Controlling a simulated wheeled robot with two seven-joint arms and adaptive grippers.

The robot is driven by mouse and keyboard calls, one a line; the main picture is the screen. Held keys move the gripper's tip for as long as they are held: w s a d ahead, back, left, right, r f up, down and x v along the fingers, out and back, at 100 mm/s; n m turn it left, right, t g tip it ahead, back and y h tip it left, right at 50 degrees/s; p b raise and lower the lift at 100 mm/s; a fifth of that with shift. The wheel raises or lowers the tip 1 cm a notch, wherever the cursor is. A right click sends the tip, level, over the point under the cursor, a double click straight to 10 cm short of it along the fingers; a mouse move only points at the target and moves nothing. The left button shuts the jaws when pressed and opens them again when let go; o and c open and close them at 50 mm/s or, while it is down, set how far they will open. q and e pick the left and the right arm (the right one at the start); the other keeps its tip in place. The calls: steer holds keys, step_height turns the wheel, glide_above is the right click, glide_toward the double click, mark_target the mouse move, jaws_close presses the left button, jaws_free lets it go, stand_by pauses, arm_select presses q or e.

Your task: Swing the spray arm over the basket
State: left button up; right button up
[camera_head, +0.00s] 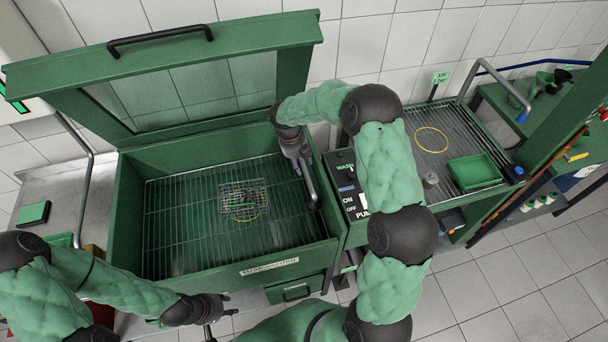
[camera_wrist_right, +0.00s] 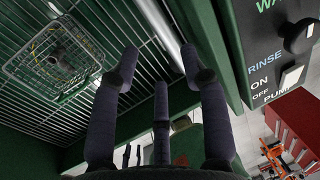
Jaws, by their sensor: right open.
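The wire basket (camera_head: 242,198) sits on the rack inside the open green washer, near the middle. It also shows at the upper left of the right wrist view (camera_wrist_right: 55,58). The spray arm (camera_head: 309,186) is a grey tube along the washer's right inner side, to the right of the basket; in the wrist view it is a pale tube (camera_wrist_right: 160,30) beyond the fingers. My right gripper (camera_head: 303,170) is open beside the spray arm, its fingers spread around the tube's line; contact cannot be told. My left gripper (camera_head: 230,305) looks open and empty in front of the washer.
The washer's lid (camera_head: 175,80) stands raised at the back. A control panel (camera_head: 350,190) with a knob adjoins the right wall. Beyond it a draining rack (camera_head: 455,135) holds a green tray (camera_head: 475,171) and a yellow ring (camera_head: 431,140). The rack around the basket is clear.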

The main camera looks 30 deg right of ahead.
mark_target(305, 176)
steer(key=f, duration=0.2)
steer(key=d+f, duration=0.1)
steer(key=f, duration=0.2)
steer(key=f+b, duration=0.1)
steer(key=f, duration=0.2)
steer(key=shift+s+d, duration=0.15)
steer(key=shift+d, duration=0.05)
jaws_close()
